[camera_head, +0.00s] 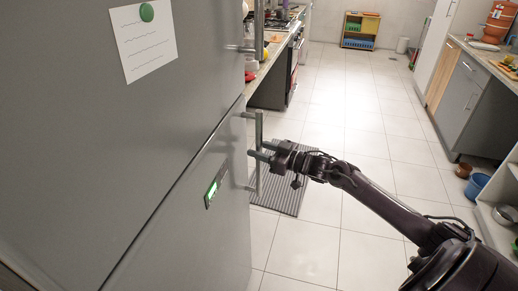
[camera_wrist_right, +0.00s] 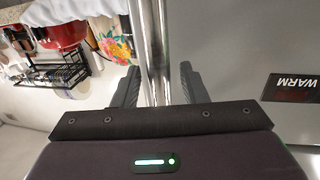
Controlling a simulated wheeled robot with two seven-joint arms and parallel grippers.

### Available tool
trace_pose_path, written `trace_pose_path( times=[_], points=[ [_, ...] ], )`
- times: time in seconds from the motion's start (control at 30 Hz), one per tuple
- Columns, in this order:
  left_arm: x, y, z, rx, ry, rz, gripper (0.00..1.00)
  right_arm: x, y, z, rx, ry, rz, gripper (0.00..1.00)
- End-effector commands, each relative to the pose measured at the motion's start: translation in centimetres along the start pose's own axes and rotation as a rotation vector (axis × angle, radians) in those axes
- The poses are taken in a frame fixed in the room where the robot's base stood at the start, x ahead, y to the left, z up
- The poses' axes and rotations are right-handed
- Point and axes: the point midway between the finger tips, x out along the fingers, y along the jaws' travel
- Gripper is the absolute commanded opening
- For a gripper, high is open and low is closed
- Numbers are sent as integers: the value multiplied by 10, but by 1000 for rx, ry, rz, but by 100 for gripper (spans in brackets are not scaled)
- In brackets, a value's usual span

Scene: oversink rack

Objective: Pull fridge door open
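The grey fridge fills the left of the head view, with an upper door (camera_head: 120,130) and a lower door (camera_head: 190,235); both look shut. The lower door's vertical bar handle (camera_head: 259,128) stands off its right edge. My right gripper (camera_head: 260,150) is at this handle. In the right wrist view, the handle bar (camera_wrist_right: 154,50) passes between the two fingers of the gripper (camera_wrist_right: 158,78). The fingers are apart, with a gap visible on the bar's right side, so the gripper looks open around the bar. My left gripper is not in view.
The upper door has its own handle (camera_head: 258,30) and a note (camera_head: 145,45). A striped mat (camera_head: 287,195) lies on the tiled floor beyond the handle. Counters stand at the back left and right, with a blue bowl (camera_head: 477,186) low at right. The middle floor is clear.

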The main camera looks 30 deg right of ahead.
Motion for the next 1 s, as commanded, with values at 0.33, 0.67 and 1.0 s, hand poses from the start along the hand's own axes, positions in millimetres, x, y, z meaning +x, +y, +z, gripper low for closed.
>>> trace_pose_path(
  times=[0.33,0.67,1.0],
  points=[
    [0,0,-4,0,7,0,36,5,0,0,-1,-2,1,39],
    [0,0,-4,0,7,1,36,5,0,0,-1,-1,1,0],
    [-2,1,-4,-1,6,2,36,5,0,0,0,-1,3,0]
  ],
)
